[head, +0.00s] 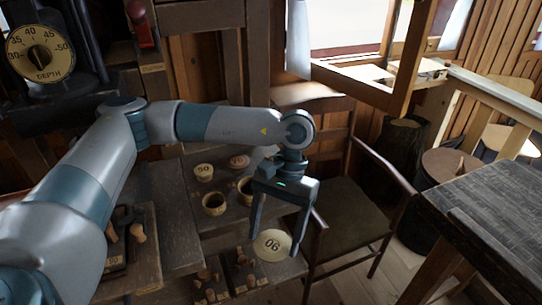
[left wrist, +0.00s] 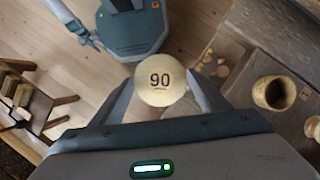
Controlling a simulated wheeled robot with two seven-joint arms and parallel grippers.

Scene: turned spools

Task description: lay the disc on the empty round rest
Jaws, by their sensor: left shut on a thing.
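A pale round disc marked 90 (head: 271,245) is between the fingers of my left gripper (head: 272,247), over the lower shelf. The left wrist view shows the disc (left wrist: 160,80) face on, with a finger at each side. Two hollow, open-topped round rests stand on the dark wooden surface behind and left of the gripper: a nearer one (head: 214,204) and another (head: 245,187), partly hidden by my arm. One open rest also shows in the left wrist view (left wrist: 274,92), to the right of the disc. My right gripper is not in view.
Behind the open rests are a round piece marked 50 (head: 204,171) and a capped round piece (head: 238,161). Small turned wooden pieces (head: 244,262) lie low down. A chair (head: 345,225) stands close right of the gripper, and a dark table (head: 490,205) is farther right.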

